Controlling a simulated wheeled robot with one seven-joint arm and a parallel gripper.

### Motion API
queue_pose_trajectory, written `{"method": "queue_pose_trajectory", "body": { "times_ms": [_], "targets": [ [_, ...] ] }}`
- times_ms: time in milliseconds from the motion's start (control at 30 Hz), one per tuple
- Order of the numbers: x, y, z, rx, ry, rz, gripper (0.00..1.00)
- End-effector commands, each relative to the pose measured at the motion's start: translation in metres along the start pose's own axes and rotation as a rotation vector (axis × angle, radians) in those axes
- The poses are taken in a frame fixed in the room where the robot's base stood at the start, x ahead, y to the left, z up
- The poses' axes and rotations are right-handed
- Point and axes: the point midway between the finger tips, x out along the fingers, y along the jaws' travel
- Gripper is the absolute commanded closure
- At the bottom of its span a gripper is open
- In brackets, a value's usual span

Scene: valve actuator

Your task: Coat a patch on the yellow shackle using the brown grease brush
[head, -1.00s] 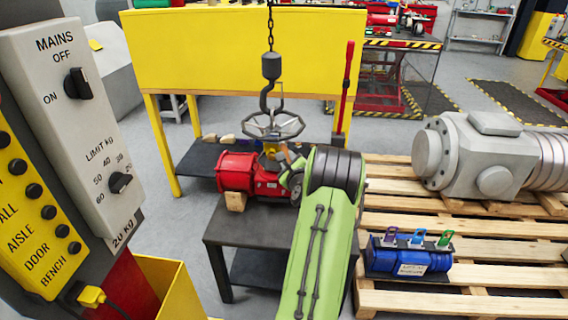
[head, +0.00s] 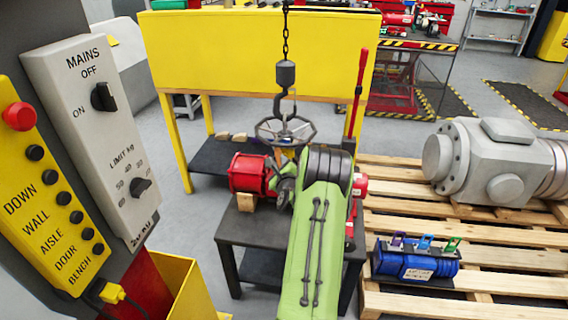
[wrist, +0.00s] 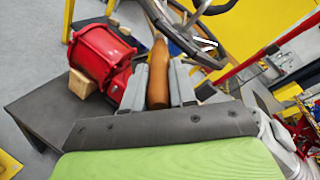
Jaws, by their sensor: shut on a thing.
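My gripper (wrist: 158,80) is shut on the brown grease brush (wrist: 158,72), whose brown handle shows between the two grey fingers in the wrist view. The brush's far end points toward the handwheel and its tip cannot be made out. In the head view my gripper (head: 286,184) is beside the red actuator (head: 248,174), below the handwheel, and my green arm hides part of the bench there. I cannot clearly make out a yellow shackle in either view.
A grey handwheel (head: 285,130) is at the hook (head: 285,103) on a chain above the dark bench (head: 232,228). A blue cylinder (head: 415,262) with several coloured shackles lies on the pallet (head: 480,285) at right. A control panel (head: 90,130) stands at left.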

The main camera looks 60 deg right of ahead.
Motion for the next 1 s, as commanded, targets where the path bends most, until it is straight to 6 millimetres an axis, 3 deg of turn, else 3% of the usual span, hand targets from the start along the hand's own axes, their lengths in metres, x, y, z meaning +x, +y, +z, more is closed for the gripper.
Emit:
{"method": "queue_pose_trajectory", "body": {
  "times_ms": [200, 700, 1000],
  "targets": [
    [-0.006, -0.014, -0.021, -0.004, 0.004, -0.007, 1.0],
    [-0.019, -0.038, -0.044, -0.004, 0.003, -0.008, 1.0],
    [-0.018, -0.038, -0.039, -0.003, 0.001, -0.002, 1.0]
  ]
}}
